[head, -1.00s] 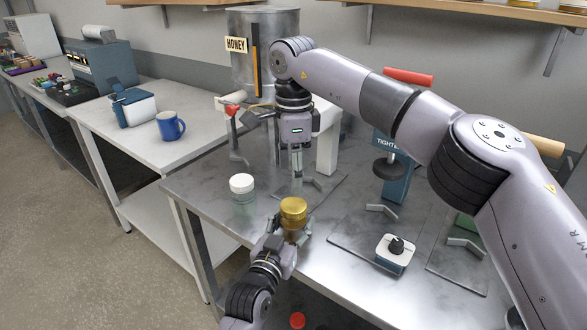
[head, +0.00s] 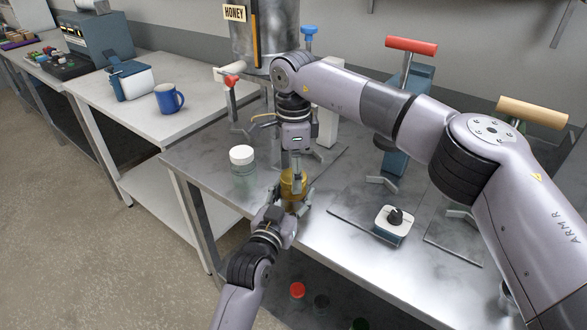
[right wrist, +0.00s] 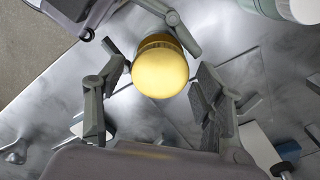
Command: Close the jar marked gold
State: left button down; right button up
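The jar with the gold lid (head: 291,186) stands upright near the front edge of the metal table. In the right wrist view its round gold lid (right wrist: 160,71) lies between the right fingers. My left gripper (head: 289,197) comes from the front with its fingers around the jar and appears shut on it. My right gripper (head: 293,172) points down from above at the lid. Its fingers (right wrist: 160,90) are open, one on each side of the lid with gaps visible. The lid covers the jar's mouth, so how tightly it sits cannot be told.
A white-lidded jar (head: 242,158) stands to the left. A honey tank (head: 262,40) is behind. A small white-topped block with a black knob (head: 394,222) and a red-handled post (head: 411,46) are to the right. A blue mug (head: 168,98) sits on the side table.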

jog(key=c, duration=1.1)
jog(key=m, duration=0.3)
jog(key=shift+m, duration=0.4)
jog(key=m, duration=0.4)
jog(key=o, duration=1.3)
jog(key=shift+r, duration=2.25)
jog(key=shift+c, duration=0.2)
